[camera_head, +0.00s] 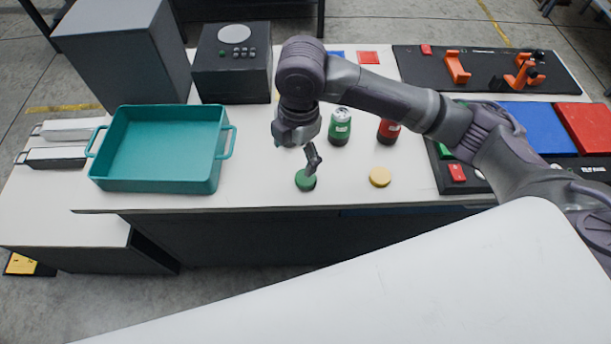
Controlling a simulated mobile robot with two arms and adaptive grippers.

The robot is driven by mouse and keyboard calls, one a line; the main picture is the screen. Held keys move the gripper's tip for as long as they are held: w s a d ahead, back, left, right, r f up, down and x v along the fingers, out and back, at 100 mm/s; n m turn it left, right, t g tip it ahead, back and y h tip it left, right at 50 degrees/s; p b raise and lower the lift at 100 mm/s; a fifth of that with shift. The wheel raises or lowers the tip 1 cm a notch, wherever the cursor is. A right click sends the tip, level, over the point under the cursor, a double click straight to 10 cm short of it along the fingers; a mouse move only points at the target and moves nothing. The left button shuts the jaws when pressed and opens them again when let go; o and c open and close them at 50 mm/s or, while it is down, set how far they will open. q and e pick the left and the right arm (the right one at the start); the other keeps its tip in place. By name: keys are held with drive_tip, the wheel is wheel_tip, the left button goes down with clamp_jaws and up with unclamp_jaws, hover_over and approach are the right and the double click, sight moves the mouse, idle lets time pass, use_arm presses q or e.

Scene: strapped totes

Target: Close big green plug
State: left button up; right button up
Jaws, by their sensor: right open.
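A round green plug (304,183) lies on the white tabletop near its front edge. My right gripper (311,168) comes down over it from above, with its fingers pointing down. The visible finger is right at the plug's upper edge and overlaps it in the picture; I cannot tell whether it touches. The gripper is open, and its other finger is mostly hidden. My left gripper is not in view.
A yellow disc (380,177) lies to the right of the plug. A green can (340,127) and a red can (388,131) stand behind. A teal tray (157,186) is at left, beside a black box (231,82). Blue and red panels (587,126) lie at right.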

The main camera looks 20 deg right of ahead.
drive_tip(key=shift+w+d+r+n+h, duration=0.2)
drive_tip(key=shift+w+d+r, duration=0.1)
drive_tip(key=shift+d+r, duration=0.25)
drive_tip(key=shift+w+d+r+n+h, duration=0.2)
drive_tip(key=shift+w+d+r, duration=0.15)
drive_tip(key=shift+d, duration=0.2)
hover_over(304, 178)
wheel_tip(304, 178, down, 8)
drive_tip(key=shift+f+p, duration=0.25)
drive_tip(key=shift+p, duration=0.15)
drive_tip(key=shift+f, duration=0.1)
drive_tip(key=shift+f, duration=0.3)
drive_tip(key=f, duration=0.1)
drive_tip(key=f+p, duration=0.1)
drive_tip(key=f, duration=0.2)
drive_tip(key=shift+w+d+f, duration=0.1)
drive_tip(key=shift+d+f, duration=0.1)
drive_tip(key=shift+d, duration=0.05)
